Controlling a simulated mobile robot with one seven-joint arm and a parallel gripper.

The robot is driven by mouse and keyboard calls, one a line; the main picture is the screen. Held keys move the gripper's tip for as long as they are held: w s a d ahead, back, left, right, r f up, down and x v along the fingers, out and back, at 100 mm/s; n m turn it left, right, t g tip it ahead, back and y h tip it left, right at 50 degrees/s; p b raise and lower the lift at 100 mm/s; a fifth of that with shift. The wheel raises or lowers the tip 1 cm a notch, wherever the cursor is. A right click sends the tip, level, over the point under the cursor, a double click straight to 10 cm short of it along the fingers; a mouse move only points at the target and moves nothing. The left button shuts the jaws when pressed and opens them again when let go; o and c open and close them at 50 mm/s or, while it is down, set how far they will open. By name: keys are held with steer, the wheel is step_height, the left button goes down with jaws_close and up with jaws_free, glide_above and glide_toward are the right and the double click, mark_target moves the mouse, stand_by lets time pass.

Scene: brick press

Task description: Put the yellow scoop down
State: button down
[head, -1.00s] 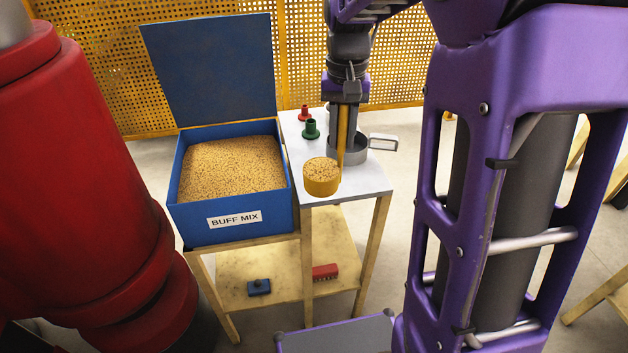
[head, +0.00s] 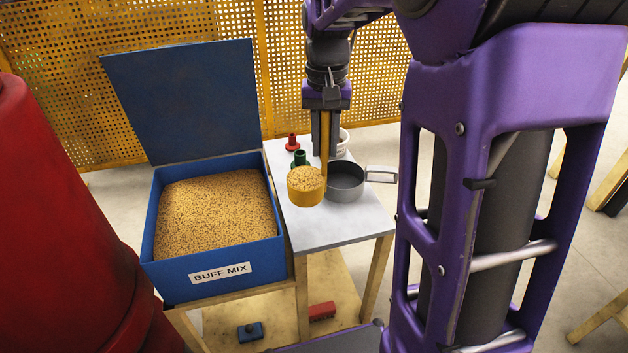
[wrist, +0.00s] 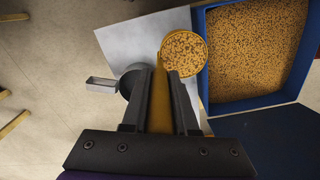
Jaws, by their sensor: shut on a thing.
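The yellow scoop (head: 305,196) is heaped with tan grain and held level by its upright yellow handle. My gripper (head: 324,150) is shut on that handle, pointing down over the white-topped stand (head: 342,228). In the wrist view the handle runs between the two fingers (wrist: 160,98) and the full cup (wrist: 184,55) lies beyond the fingertips. The scoop appears over the table top, beside the grey pan. Whether its base touches the top I cannot tell.
A grey pan (head: 346,184) with a handle stands right of the scoop. Green (head: 300,158) and red (head: 292,141) pieces stand behind it. A blue open bin (head: 222,272) of grain is at left. The front of the table top is clear.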

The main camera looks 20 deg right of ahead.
mark_target(324, 180)
steer(key=shift+f+b, duration=0.85)
steer(key=shift+f, duration=3.65)
steer(key=c, duration=0.7)
jaws_free()
step_height(324, 180, up, 12)
steer(key=shift+r+p, duration=0.15)
steer(key=shift+p, duration=1.1)
